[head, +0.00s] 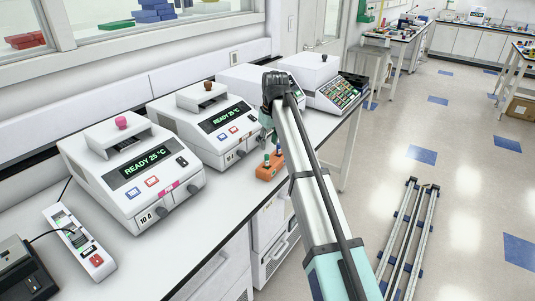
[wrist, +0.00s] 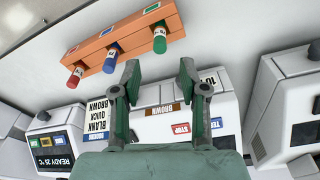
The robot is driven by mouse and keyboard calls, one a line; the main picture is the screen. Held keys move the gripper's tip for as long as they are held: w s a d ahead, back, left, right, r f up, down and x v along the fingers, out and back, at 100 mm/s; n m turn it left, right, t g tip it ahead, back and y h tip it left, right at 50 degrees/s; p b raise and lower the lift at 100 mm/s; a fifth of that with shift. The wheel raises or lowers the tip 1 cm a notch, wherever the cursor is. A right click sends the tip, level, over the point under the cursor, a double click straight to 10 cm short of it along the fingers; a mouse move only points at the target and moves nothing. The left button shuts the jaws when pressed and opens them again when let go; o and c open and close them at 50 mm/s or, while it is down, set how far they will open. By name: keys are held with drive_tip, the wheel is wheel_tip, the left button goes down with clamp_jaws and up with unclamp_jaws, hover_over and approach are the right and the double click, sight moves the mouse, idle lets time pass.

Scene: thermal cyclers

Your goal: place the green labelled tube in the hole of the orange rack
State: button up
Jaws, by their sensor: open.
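The orange rack (wrist: 132,36) crosses the upper part of the wrist view, tilted in the picture, and it also stands on the bench in the head view (head: 266,174). A green-capped tube (wrist: 160,40) is at its right end, near a green label. A blue-capped tube (wrist: 112,62) and a red-capped tube (wrist: 74,78) are farther left along the rack. How deep the tubes sit is unclear. My gripper (wrist: 160,70) is open and empty, with the green tube just beyond the gap between its fingertips. In the head view my arm partly hides the gripper.
Thermal cyclers stand along the bench: one with a pink knob (head: 135,170), one with a brown knob (head: 212,122) beside the rack, and others farther back. The bench's front edge is close to the rack. A small device (head: 78,240) lies at the left.

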drive_tip(key=shift+s+d+r, duration=0.1)
drive_tip(key=shift+r, duration=0.9)
drive_tip(key=shift+s+d+r, duration=0.1)
drive_tip(key=shift+r, duration=0.9)
drive_tip(key=shift+f, duration=0.1)
drive_tip(key=s+d+f+m, duration=0.2)
drive_tip(key=s+d+f, duration=0.4)
drive_tip(key=f, duration=0.6)
drive_tip(key=s+d+f+m+g+h, duration=0.15)
drive_tip(key=s+d+f, duration=0.45)
drive_tip(key=f, duration=0.6)
drive_tip(key=s+d+f+m+t+y, duration=0.15)
drive_tip(key=s+d+f, duration=0.4)
drive_tip(key=f, duration=0.65)
drive_tip(key=s+d+f+m+g, duration=0.1)
drive_tip(key=s+f+g, duration=0.1)
drive_tip(key=s+f, duration=0.7)
drive_tip(key=s+d+f+m+g, duration=0.1)
drive_tip(key=s+f, duration=0.7)
drive_tip(key=s, duration=1.1)
drive_tip(key=s+d+f+m+g+h, duration=0.1)
drive_tip(key=s+d+f+g, duration=0.2)
drive_tip(key=s+f, duration=0.6)
drive_tip(key=s+g, duration=0.2)
drive_tip(key=s, duration=0.4)
drive_tip(key=shift+d+f, duration=0.2)
drive_tip(key=shift+f, duration=0.15)
drive_tip(key=shift+w, duration=0.1)
